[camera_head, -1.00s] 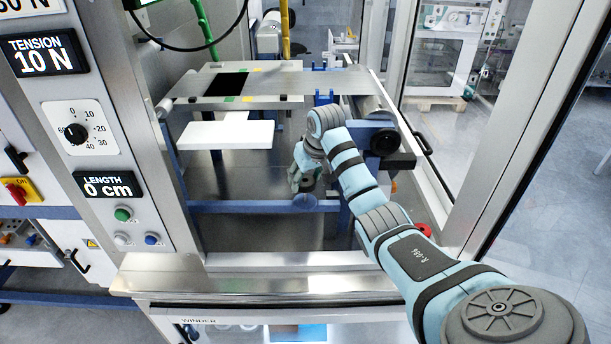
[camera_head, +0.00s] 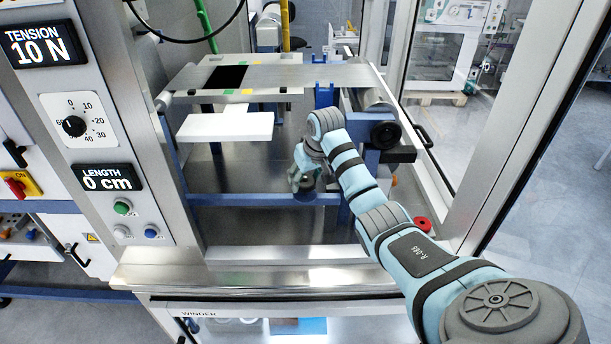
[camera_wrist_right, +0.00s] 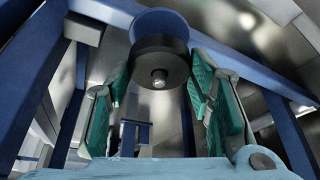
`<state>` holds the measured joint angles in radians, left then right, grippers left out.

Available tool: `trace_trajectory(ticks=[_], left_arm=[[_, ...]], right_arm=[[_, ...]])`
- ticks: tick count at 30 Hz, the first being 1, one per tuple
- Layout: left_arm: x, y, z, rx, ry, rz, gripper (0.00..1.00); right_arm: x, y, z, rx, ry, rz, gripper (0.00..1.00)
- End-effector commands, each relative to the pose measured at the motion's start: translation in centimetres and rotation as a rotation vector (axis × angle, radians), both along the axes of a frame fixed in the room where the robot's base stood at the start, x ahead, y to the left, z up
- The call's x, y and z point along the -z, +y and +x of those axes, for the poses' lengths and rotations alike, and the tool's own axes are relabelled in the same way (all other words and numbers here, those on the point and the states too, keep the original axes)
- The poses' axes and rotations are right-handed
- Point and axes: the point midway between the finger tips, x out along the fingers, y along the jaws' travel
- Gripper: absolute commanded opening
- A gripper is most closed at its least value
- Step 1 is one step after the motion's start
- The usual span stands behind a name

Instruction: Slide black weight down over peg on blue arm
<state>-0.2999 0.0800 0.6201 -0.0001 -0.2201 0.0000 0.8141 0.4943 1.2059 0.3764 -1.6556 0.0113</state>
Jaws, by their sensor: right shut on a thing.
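The black weight (camera_wrist_right: 160,60) is a dark round disc between the teal fingers of my right gripper (camera_wrist_right: 160,85) in the right wrist view. A small metal peg tip (camera_wrist_right: 159,79) shows at its centre. The round blue end of the blue arm (camera_wrist_right: 158,22) lies directly behind the weight; whether they touch I cannot tell. In the head view my right gripper (camera_head: 303,178) is shut on the weight, which is small and dark there, just above the blue arm's round end (camera_head: 305,198). My left gripper is not in view.
A white plate (camera_head: 225,127) and a metal table (camera_head: 310,76) lie behind and left. A black roller end (camera_head: 385,135) is close to the right of my arm. A red button (camera_head: 422,224) and a glass-panelled frame bound the right side. The control panel (camera_head: 95,130) stands left.

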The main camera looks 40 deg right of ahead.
Motion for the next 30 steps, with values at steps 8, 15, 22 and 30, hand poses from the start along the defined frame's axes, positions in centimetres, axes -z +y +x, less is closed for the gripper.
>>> trace_trajectory(ticks=[8, 15, 22, 30], left_arm=[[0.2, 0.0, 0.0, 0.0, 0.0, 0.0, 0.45], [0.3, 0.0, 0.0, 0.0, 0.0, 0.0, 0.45], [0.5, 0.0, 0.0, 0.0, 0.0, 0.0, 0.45], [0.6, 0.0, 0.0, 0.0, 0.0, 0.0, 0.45]], right_arm=[[0.7, 0.0, 0.0, 0.0, 0.0, 0.0, 0.03], [1.2, 0.0, 0.0, 0.0, -0.001, 0.0, 0.03], [1.8, 0.0, 0.0, 0.0, -0.002, 0.0, 0.03], [2.5, 0.0, 0.0, 0.0, -0.001, 0.0, 0.03]])
